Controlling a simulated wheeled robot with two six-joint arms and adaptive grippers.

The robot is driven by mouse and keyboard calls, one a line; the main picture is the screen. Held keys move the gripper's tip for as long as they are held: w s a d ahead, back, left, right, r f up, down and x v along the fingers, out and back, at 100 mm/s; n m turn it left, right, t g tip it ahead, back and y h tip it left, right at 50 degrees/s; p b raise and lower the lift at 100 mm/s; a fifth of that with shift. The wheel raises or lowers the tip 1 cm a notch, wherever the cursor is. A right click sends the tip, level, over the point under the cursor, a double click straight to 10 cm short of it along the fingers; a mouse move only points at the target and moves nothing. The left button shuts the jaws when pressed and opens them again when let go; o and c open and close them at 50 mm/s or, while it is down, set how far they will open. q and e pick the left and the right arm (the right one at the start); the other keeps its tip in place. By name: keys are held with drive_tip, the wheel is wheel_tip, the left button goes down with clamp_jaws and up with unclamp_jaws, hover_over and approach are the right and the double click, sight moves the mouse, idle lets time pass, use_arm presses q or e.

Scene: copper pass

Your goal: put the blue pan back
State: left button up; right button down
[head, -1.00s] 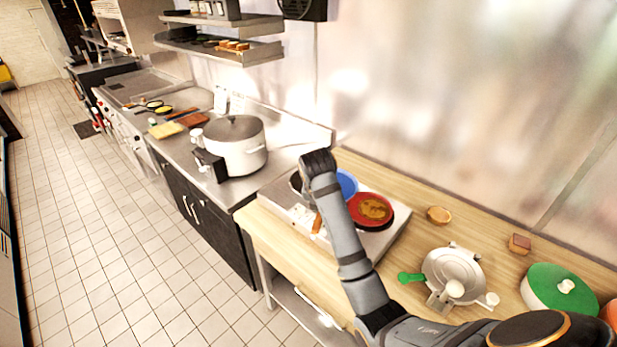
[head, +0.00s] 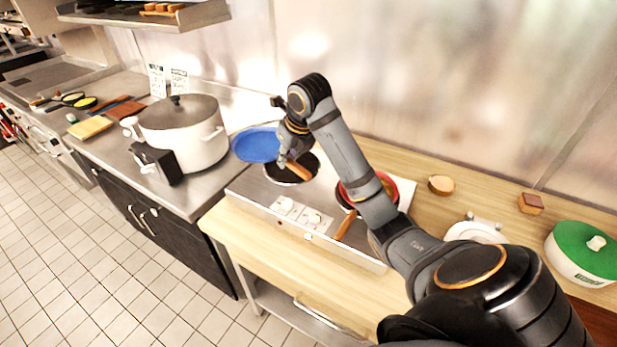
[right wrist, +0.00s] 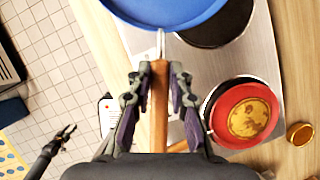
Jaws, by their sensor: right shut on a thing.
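The blue pan (head: 255,145) hangs at the left back of the two-burner hob (head: 262,205), beside the uncovered left black burner (head: 285,174). In the right wrist view its blue underside or rim (right wrist: 165,10) fills the top. My right gripper (head: 287,155) is shut on the pan's wooden handle (right wrist: 159,100). The pan appears raised off the hob; its exact height is hard to tell. My left gripper (right wrist: 66,134) shows small at the lower left of the right wrist view, its fingers apart and empty.
A red pan with a pancake (right wrist: 246,116) sits on the right burner, partly behind my arm in the head view. A big steel pot (head: 185,135) stands left of the blue pan. A wooden round (head: 441,185) and a green-lidded pot (head: 583,250) are on the right.

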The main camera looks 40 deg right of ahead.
drive_tip(key=shift+w+d+f+b, duration=0.15)
drive_tip(key=shift+d+f+b, duration=0.05)
drive_tip(key=shift+d+f, duration=1.4)
drive_tip(key=shift+w+d+f+b, duration=0.2)
drive_tip(key=shift+d+f, duration=1.15)
drive_tip(key=shift+d, duration=0.45)
drive_tip(key=shift+w+d+f+b, duration=0.1)
drive_tip(key=shift+d+f+b, duration=0.1)
drive_tip(key=shift+d+f, duration=1.6)
drive_tip(key=shift+f, duration=0.9)
drive_tip(key=shift+s+f, duration=0.1)
drive_tip(key=shift+f, duration=0.25)
use_arm(q)
drive_tip(key=w+f, duration=0.2)
drive_tip(key=f, duration=0.1)
drive_tip(key=shift+d, duration=0.1)
drive_tip(key=shift+w, duration=0.2)
use_arm(e)
drive_tip(key=c, duration=1.2)
unclamp_jaws()
drive_tip(key=shift+f, duration=0.1)
